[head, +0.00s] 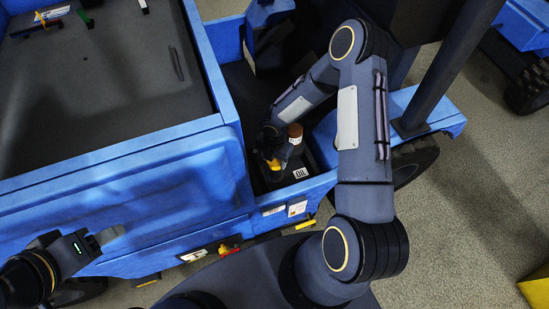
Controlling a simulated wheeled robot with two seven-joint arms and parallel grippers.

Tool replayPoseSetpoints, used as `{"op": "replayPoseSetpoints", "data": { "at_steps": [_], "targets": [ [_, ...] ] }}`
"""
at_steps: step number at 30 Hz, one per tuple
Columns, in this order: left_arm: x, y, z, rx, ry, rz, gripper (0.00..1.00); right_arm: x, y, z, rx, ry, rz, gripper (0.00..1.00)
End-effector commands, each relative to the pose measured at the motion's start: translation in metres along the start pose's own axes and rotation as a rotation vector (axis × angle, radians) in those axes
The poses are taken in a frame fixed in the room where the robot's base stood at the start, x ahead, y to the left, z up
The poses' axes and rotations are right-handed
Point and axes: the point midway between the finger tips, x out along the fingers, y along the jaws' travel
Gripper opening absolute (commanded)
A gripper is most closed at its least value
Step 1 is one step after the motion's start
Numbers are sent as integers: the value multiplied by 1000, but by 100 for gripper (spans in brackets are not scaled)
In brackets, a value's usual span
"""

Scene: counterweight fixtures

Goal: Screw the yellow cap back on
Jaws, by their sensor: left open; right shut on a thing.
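The yellow cap (273,164) is small and partly hidden, at the lower end of my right gripper (271,154). That gripper is shut on it, down inside the narrow bay of the blue vehicle. A dark box with a white "OIL" label (301,173) sits just below and right of the cap. I cannot tell whether the cap touches an opening there, as the gripper hides it. My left gripper (108,237) is open and empty at the lower left, in front of the vehicle's blue side.
A brown-topped cylinder (295,131) stands close beside my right gripper. Blue walls (222,95) edge the bay, and a dark flat bed (105,85) lies to its left. A dark post (447,72) rises at the right.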

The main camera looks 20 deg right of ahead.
Motion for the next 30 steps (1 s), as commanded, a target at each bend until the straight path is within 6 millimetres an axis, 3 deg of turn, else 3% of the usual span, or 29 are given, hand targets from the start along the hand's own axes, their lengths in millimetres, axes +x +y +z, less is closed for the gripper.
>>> {"op": "replayPoseSetpoints", "data": {
  "at_steps": [9,30],
  "targets": [
    [9,-4,4,0,0,0,56,11,0,0,0,0,0,32],
    [13,-6,6,0,0,0,56,16,0,0,0,0,0,32]
  ]
}}
